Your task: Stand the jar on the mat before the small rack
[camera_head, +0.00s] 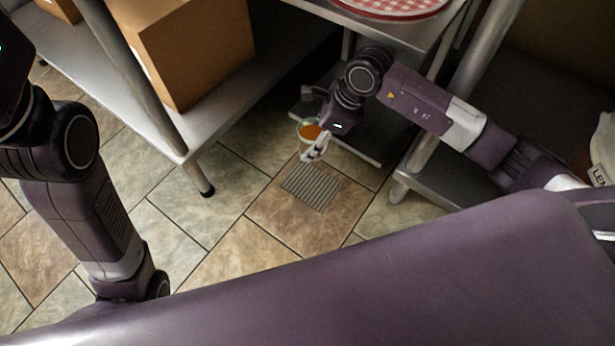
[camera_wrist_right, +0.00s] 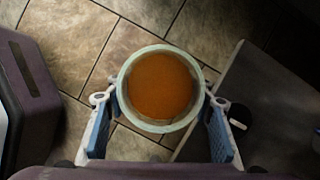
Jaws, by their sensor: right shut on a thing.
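The jar (camera_head: 308,130), a pale-rimmed round vessel with orange contents, is between the fingers of my right gripper (camera_head: 314,149). In the right wrist view the jar (camera_wrist_right: 161,88) appears from above with its mouth open, and my right gripper (camera_wrist_right: 160,112) is shut on it, one finger on each side. A grey ribbed rectangle (camera_head: 312,187) lies on the floor just below the jar in the picture; I cannot tell if it is a mat or a drain grate. A round red-and-white checked piece (camera_head: 388,6) lies on the metal table at the top. My left gripper is out of view.
A low metal shelf (camera_head: 358,151) is close to the right of the jar; its grey surface (camera_wrist_right: 262,105) fills the right of the wrist view. A cardboard box (camera_head: 190,50) sits on a metal shelf (camera_head: 178,140) at left. Tiled floor (camera_head: 225,215) is open between.

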